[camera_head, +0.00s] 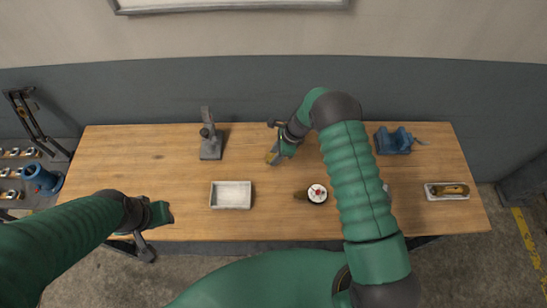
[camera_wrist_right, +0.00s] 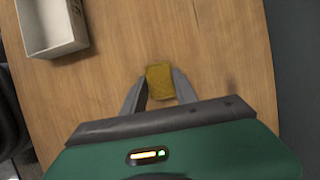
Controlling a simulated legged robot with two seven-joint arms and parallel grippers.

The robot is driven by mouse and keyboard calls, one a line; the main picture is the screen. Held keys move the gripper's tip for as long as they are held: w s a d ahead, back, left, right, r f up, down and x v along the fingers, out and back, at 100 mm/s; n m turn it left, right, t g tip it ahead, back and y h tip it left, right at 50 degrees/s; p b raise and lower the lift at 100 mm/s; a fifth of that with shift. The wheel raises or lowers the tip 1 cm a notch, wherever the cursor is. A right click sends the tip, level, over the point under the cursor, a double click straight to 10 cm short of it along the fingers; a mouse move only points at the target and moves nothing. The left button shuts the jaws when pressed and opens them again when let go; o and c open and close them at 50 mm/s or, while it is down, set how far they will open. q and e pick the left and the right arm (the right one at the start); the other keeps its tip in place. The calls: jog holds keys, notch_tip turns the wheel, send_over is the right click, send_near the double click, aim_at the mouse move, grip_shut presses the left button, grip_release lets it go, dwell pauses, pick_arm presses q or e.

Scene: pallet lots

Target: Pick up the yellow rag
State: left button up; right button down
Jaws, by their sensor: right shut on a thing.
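The yellow rag (camera_wrist_right: 160,80) is small and folded. It sits between the fingertips of my right gripper (camera_wrist_right: 160,92) in the right wrist view, and the gripper is shut on it. In the head view my right gripper (camera_head: 276,156) is over the back middle of the wooden table, with only a bit of the rag (camera_head: 270,158) showing at its tip. I cannot tell whether the rag still touches the table. My left gripper (camera_head: 158,216) is near the table's front left edge; its finger opening cannot be made out.
A white tray (camera_head: 231,207) lies left of centre on the table (camera_head: 130,160). A grey stand tool (camera_head: 210,143) is at the back left, a blue device (camera_head: 394,141) at the back right. A round white-topped item (camera_head: 317,193) and a small tray (camera_head: 432,195) lie further right.

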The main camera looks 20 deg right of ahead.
aim_at(270, 156)
jog(key=shift+a, duration=0.1)
jog(key=shift+r, duration=0.5)
notch_tip(270, 156, up, 2)
jog(key=shift+r+b, duration=0.15)
jog(key=shift+b, duration=0.4)
jog(key=s+d+b, duration=0.1)
jog(key=s+d, duration=0.1)
jog(key=s, duration=0.3)
jog(key=s+d+r+b, duration=0.1)
jog(key=s, duration=0.4)
jog(key=s+d+b, duration=0.1)
jog(key=s+d, duration=0.1)
jog(key=s, duration=0.3)
jog(key=shift+s+d+r, duration=0.1)
jog(key=shift+d+r, duration=0.2)
jog(key=shift+r, duration=0.05)
